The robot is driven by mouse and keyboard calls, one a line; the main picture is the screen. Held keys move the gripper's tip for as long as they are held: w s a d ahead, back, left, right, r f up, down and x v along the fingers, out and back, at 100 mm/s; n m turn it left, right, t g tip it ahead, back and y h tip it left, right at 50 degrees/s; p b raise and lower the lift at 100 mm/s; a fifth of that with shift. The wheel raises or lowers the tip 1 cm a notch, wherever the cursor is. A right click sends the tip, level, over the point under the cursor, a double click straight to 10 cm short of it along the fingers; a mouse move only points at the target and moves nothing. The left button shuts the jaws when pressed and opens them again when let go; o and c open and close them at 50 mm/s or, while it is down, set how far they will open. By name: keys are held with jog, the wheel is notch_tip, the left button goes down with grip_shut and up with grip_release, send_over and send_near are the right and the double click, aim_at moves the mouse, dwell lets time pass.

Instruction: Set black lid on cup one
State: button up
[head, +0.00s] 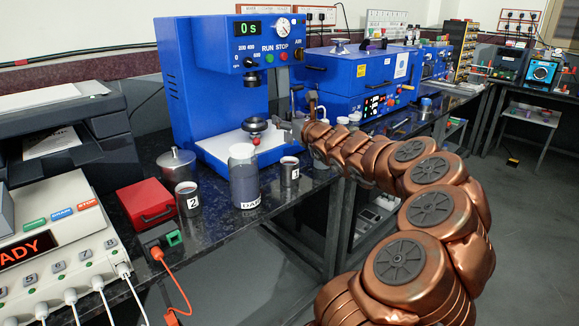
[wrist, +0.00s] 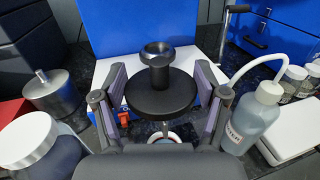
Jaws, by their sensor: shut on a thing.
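The black lid (wrist: 145,98) is a flat round disc between the fingers of my gripper (wrist: 160,99) in the wrist view. My gripper is shut on its edges. A dark flared knob shows above the disc's middle. In the head view my gripper (head: 298,128) is in front of the blue machine, and the lid is hard to make out there. Cup one (head: 290,172) is a small metal cup with a white "1" label, on the dark bench below my gripper. In the wrist view a bit of metal and a pale ring show under the lid, mostly hidden.
A white-capped jar (head: 243,180) stands just left of cup one, with cup two (head: 187,200) further left. A metal lidded pot (head: 177,165) stands behind cup two. A wash bottle (wrist: 250,122) stands close to the right finger. The blue machine (head: 205,85) rises behind.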

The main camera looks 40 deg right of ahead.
notch_tip(320, 180, down, 12)
jog(key=shift+d+f+b, duration=0.1)
jog(key=shift+b, duration=1.05)
jog(key=o, duration=1.2)
jog(key=shift+o, duration=0.2)
jog(key=shift+s, duration=0.2)
jog(key=v, duration=1.1)
jog(key=shift+s, duration=0.35)
